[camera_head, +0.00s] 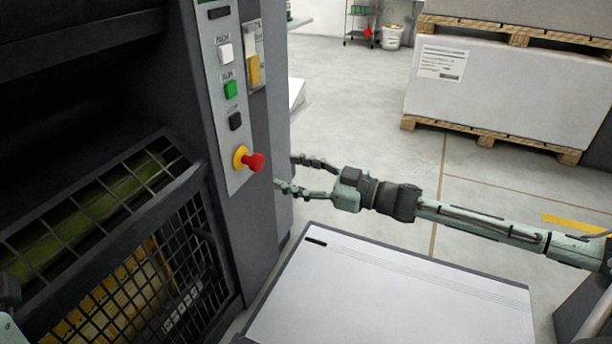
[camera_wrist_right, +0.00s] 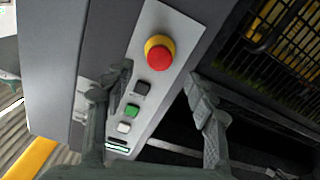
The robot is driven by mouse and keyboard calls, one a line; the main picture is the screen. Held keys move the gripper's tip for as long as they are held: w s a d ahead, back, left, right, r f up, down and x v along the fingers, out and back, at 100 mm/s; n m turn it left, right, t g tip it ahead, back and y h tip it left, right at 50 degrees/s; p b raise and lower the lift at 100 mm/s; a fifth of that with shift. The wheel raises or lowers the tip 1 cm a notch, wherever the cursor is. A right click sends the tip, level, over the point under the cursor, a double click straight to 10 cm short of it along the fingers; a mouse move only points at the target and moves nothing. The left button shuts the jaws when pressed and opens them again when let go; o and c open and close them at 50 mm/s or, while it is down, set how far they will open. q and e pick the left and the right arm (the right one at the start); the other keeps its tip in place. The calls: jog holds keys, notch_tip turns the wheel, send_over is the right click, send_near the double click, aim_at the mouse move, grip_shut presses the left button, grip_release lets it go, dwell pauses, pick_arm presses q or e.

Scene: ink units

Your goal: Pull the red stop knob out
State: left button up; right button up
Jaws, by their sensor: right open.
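The red stop knob (camera_head: 254,162) has a yellow collar and sits low on the light control strip of the dark machine. It also shows in the right wrist view (camera_wrist_right: 160,56), ahead of the fingertips and roughly between their lines. My right gripper (camera_head: 287,173) is open and empty, with its fingers pointing left toward the knob. In the head view its fingertips are just right of the knob; I see no contact. In the right wrist view, the two fingers (camera_wrist_right: 159,82) are spread wide. My left gripper is not in view.
Above the knob are a black button (camera_head: 235,121), a green button (camera_head: 230,89) and a white button (camera_head: 225,54). A white-topped table (camera_head: 400,295) stands below my right arm. A guard grid (camera_head: 130,270) covers the machine's lower left. A wrapped pallet load (camera_head: 500,85) stands behind.

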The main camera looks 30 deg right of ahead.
jog(key=shift+v, duration=1.65)
